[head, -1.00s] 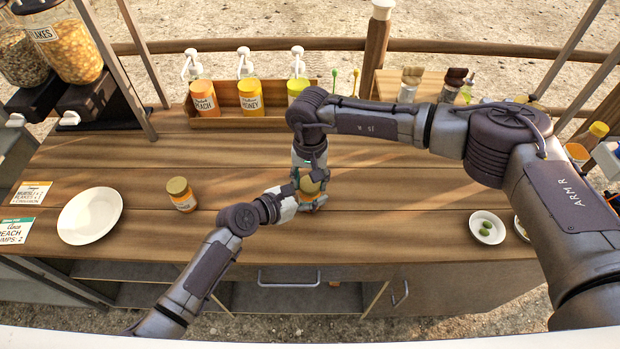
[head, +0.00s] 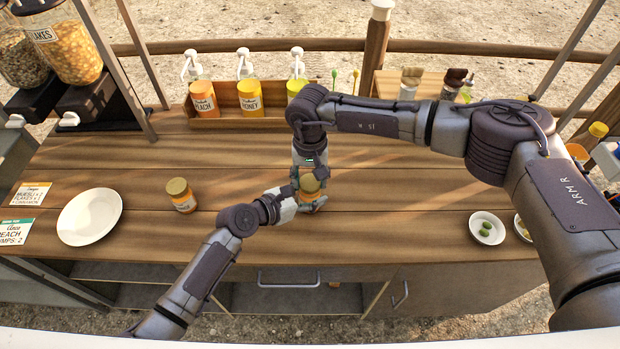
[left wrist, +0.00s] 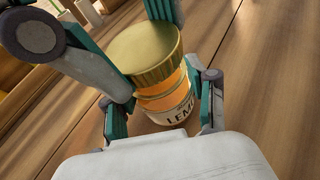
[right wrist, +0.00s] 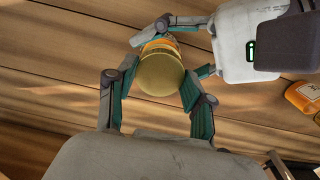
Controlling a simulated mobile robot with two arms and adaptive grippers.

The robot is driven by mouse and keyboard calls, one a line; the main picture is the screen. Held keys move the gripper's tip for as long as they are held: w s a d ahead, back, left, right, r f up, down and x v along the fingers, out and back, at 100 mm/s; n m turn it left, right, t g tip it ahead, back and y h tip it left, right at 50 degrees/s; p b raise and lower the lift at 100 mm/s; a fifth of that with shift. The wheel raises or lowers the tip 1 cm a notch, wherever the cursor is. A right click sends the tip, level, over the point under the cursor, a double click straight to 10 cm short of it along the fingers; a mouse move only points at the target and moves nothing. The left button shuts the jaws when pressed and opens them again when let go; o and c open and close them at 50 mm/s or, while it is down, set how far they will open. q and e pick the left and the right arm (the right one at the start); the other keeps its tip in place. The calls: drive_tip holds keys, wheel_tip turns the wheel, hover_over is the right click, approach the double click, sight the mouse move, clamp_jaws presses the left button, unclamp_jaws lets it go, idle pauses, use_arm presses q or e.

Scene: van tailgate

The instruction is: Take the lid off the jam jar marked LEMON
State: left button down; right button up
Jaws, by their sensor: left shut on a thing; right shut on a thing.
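The jam jar (left wrist: 170,105) has orange contents and a pale label on which "LEM" can be read. My left gripper (left wrist: 160,108) is shut around its body, close above the counter. The gold lid (left wrist: 145,52) is at the jar's top; it also shows in the right wrist view (right wrist: 160,72). My right gripper (right wrist: 158,88) comes from above and is shut on the lid, a finger on each side. Orange shows between the lid and the label; I cannot tell whether the lid still touches the rim. In the head view the two grippers partly hide the jar (head: 308,198).
A second gold-lidded jar (head: 181,195) stands to the left, beside a white plate (head: 90,217). A small dish (head: 487,228) with green pieces is at the right. Pump bottles stand in a wooden rack (head: 222,117) behind. The counter around the jar is clear.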

sight(310, 182)
drive_tip(key=shift+r, duration=0.8)
drive_tip(key=shift+r, duration=2)
use_arm(q)
drive_tip(key=shift+c, duration=1.3)
unclamp_jaws()
drive_tip(key=shift+a, duration=0.1)
